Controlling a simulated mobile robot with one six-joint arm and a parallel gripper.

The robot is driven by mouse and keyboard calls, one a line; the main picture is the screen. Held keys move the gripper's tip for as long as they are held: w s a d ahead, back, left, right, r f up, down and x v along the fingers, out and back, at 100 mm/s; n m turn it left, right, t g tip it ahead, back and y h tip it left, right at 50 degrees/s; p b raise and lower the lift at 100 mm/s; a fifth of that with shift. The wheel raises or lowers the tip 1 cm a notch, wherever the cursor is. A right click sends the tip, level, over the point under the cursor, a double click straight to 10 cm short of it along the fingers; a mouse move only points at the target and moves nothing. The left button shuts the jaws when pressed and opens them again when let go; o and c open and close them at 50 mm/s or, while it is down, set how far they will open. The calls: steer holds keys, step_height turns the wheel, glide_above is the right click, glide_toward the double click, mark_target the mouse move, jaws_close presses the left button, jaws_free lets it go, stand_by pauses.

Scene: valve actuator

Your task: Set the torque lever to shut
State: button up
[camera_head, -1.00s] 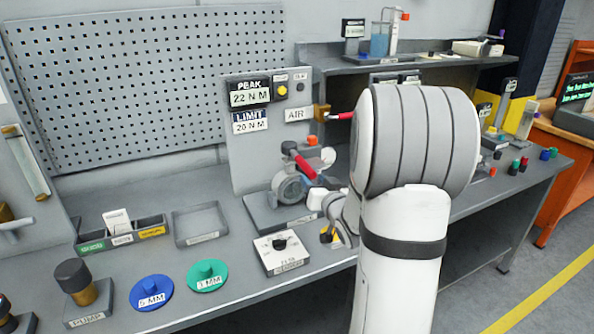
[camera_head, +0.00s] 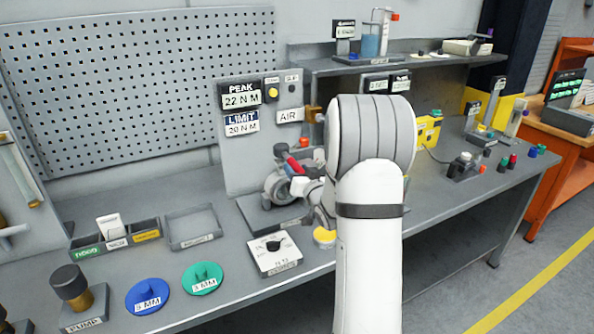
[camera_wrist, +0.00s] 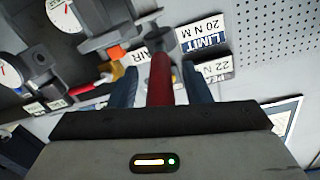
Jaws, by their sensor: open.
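The torque lever has a red grip (camera_head: 293,164) with a dark end and stands tilted on the grey round actuator body (camera_head: 276,187), in front of the upright panel. My gripper (camera_wrist: 158,76) is open, with one blue-grey finger on each side of the red lever (camera_wrist: 160,82) in the wrist view. The lever runs lengthwise between the fingers, with visible gaps beside it. Its dark round end (camera_wrist: 160,38) lies beyond the fingertips. In the head view my arm hides the right side of the actuator and most of the gripper.
The panel carries a PEAK display (camera_head: 240,96) reading 22 N M, a LIMIT display (camera_head: 242,123) reading 20 N M and an AIR label (camera_head: 289,115). A dial box (camera_head: 273,252), an empty tray (camera_head: 194,227) and green (camera_head: 203,277) and blue (camera_head: 148,295) discs stand nearby on the bench.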

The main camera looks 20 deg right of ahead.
steer(key=shift+c, duration=0.5)
jaws_close()
